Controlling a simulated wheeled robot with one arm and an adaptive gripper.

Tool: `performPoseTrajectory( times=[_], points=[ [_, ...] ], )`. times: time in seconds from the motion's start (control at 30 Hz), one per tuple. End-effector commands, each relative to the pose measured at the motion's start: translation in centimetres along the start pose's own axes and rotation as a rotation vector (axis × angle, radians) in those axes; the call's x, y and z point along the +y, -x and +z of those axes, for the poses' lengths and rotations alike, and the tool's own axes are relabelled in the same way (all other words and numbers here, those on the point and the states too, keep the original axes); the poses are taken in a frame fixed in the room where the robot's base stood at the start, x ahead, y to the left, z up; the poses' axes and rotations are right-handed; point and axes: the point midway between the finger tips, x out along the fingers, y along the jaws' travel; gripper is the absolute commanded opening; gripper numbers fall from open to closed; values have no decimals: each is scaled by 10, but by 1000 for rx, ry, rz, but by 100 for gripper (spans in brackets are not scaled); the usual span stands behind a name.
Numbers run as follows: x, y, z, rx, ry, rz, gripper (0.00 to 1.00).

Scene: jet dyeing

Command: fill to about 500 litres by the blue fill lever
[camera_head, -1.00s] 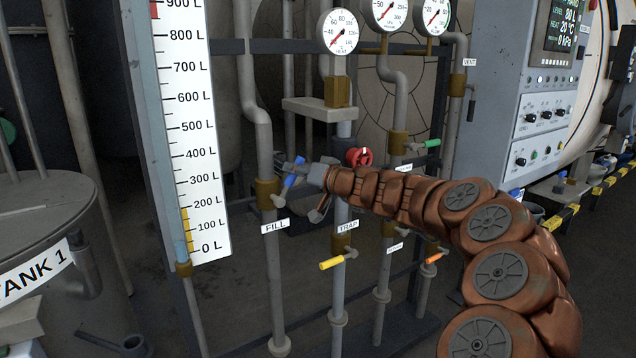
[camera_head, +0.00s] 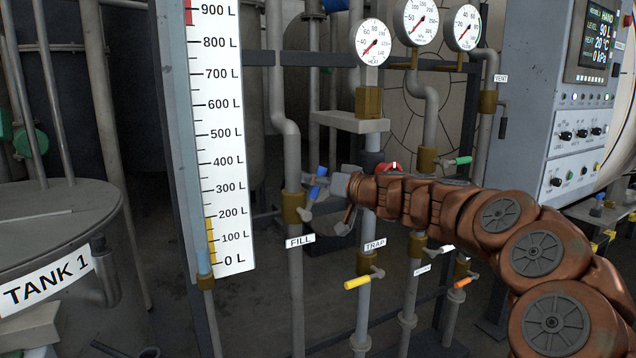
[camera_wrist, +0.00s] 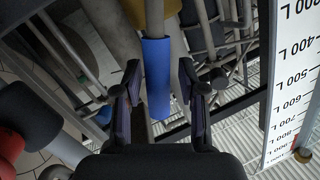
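The blue fill lever (camera_head: 316,182) is on the pipe above the FILL label (camera_head: 300,241), tilted in the head view. My gripper (camera_head: 326,185) is at the lever. In the wrist view the lever (camera_wrist: 156,92) stands between the two fingers of my gripper (camera_wrist: 160,78), with a gap on each side, so it is open around the lever. The level gauge (camera_head: 224,130) has a light blue column (camera_head: 204,262) low down, between the 0 L and 100 L marks. The panel screen (camera_head: 599,35) appears to read level 90 L.
A yellow lever (camera_head: 357,283) by the TRAP label, an orange lever (camera_head: 462,282), a green lever (camera_head: 463,160) and a red handle (camera_head: 388,167) are on nearby pipes. Round dials (camera_head: 373,42) hang above. Tank 1 (camera_head: 60,240) stands at left.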

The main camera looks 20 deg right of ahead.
Motion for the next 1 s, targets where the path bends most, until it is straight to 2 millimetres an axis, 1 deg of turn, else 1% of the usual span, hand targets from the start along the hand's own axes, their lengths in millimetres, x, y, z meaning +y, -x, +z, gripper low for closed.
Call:
performPoseTrajectory(
  times=[0.33,0.47,0.63,1.0],
  points=[
    [1,1,-1,2,0,2,49],
    [2,8,-2,3,-2,3,49],
    [1,29,-2,5,1,2,49],
    [1,93,-2,6,2,4,49]
  ],
)
